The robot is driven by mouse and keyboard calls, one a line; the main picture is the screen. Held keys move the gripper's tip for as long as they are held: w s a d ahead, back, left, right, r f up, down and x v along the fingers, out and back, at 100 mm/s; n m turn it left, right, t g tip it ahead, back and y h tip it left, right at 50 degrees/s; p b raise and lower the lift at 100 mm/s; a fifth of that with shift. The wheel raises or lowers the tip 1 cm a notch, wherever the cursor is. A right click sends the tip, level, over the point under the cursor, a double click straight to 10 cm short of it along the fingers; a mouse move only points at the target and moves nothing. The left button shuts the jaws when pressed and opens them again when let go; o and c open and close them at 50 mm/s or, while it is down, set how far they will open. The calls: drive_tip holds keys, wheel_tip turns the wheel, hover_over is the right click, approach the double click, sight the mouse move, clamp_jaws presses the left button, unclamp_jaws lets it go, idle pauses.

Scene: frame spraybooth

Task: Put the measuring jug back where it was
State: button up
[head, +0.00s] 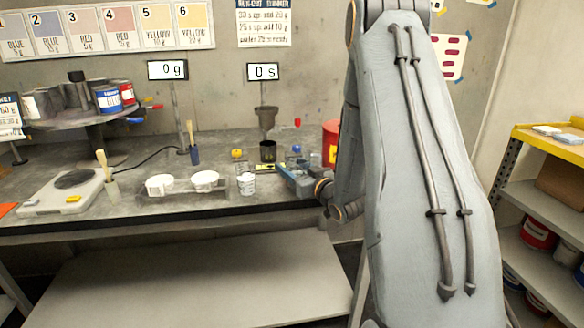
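The likely measuring jug is a small white cup with dark marks (246,184), upright near the front edge of the bench. I cannot be sure that it is the jug. My gripper (281,172) is low over the bench, to the right of the white cup and apparently apart from it. My arm comes down from the top right and hides the bench's right end. The fingers are small and partly mixed with things behind, so I cannot tell whether they are open or hold anything.
Two white cups (160,185) (205,180) sit in a low rack left of the marked cup. A dark pot (268,151) stands below a funnel (266,115). A scale (65,190) is at left; the displays read 0 g and 0 s. Shelves (545,200) stand right.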

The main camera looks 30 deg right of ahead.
drive_tip(key=shift+f, duration=0.1)
drive_tip(key=o, duration=1.2)
drive_tip(key=shift+c, duration=0.2)
drive_tip(key=shift+s, duration=0.3)
drive_tip(key=s+d+b, duration=0.1)
drive_tip(key=s, duration=1)
drive_tip(key=shift+s+d+b, duration=0.15)
drive_tip(key=shift+s+b, duration=0.05)
drive_tip(key=shift+b, duration=0.15)
